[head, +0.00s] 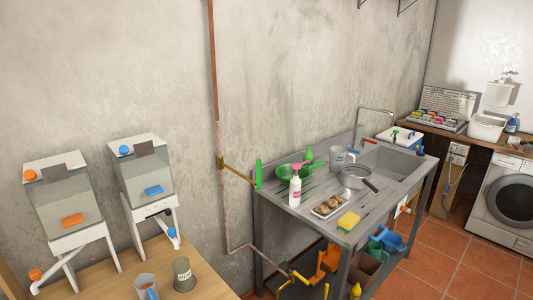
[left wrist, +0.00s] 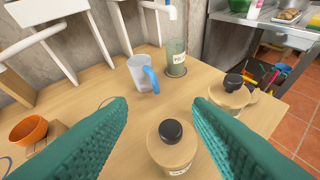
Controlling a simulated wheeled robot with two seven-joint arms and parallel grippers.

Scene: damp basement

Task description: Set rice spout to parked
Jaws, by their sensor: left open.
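In the head view two clear-walled dispensers stand on white stands: the left one (head: 65,207) with orange parts, the right one (head: 147,176) with blue parts. I cannot read which holds rice. The left spout (head: 47,276) slants down-left with an orange piece (head: 35,274). The right spout has a blue piece (head: 172,234) and hangs down, its white tube (left wrist: 168,12) over a glass jar (left wrist: 176,58). My left gripper (left wrist: 160,100) is open and empty above the table, with teal ridged fingers. My right gripper is out of view.
A clear mug (left wrist: 143,74) with a blue handle stands beside the jar. Two black-knobbed canisters (left wrist: 172,150) (left wrist: 232,93) and an orange bowl (left wrist: 28,130) are on the wooden table (left wrist: 115,150). A metal sink bench (head: 300,222) stands to the right.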

